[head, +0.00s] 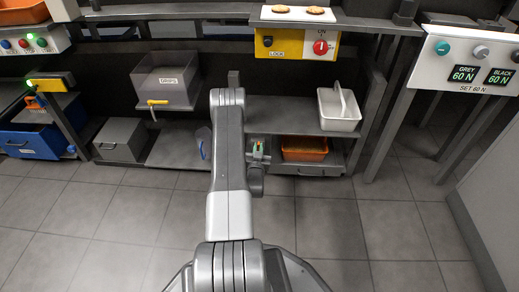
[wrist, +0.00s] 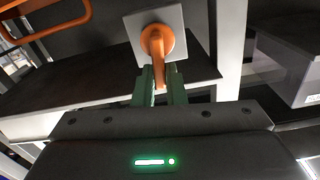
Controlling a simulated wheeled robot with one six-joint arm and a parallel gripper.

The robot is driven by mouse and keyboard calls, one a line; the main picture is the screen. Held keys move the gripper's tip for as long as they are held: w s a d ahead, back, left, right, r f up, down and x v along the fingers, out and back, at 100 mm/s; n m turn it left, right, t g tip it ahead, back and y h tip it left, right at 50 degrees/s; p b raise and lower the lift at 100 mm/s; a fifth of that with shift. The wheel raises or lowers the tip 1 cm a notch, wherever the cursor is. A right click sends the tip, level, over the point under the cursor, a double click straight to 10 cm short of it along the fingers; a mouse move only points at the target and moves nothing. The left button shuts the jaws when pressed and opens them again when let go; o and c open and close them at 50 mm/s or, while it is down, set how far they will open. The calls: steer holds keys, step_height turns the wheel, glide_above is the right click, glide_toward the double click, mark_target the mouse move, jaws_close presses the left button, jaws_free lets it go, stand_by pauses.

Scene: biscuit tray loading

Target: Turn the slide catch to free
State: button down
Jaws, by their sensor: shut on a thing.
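An orange lever (wrist: 157,45) stands on a pale square plate (wrist: 178,22) in the wrist view; I take it to be the slide catch. It has a round hub and a short arm pointing down in the picture. My gripper (wrist: 160,88) has its green fingers on both sides of the lever's arm and is shut on it. In the head view my gripper (head: 258,150) shows at the lower shelf, beside my arm. I cannot make out the lever in the head view. No marking for free or locked is readable by it.
An orange tray (head: 305,149) lies on the lower shelf right of my gripper, below a white basket (head: 339,108). A grey bin (head: 168,84) with a yellow lever stands to the left. A yellow panel (head: 284,44) with a red knob is above. The tiled floor is clear.

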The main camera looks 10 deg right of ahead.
steer(key=shift+a+n, duration=0.2)
steer(key=shift+n, duration=0.5)
steer(key=shift+f, duration=0.1)
steer(key=c, duration=1.5)
jaws_free()
steer(key=p+v, duration=0.4)
steer(key=v, duration=1)
steer(key=shift+w, duration=0.1)
steer(key=shift+w, duration=0.15)
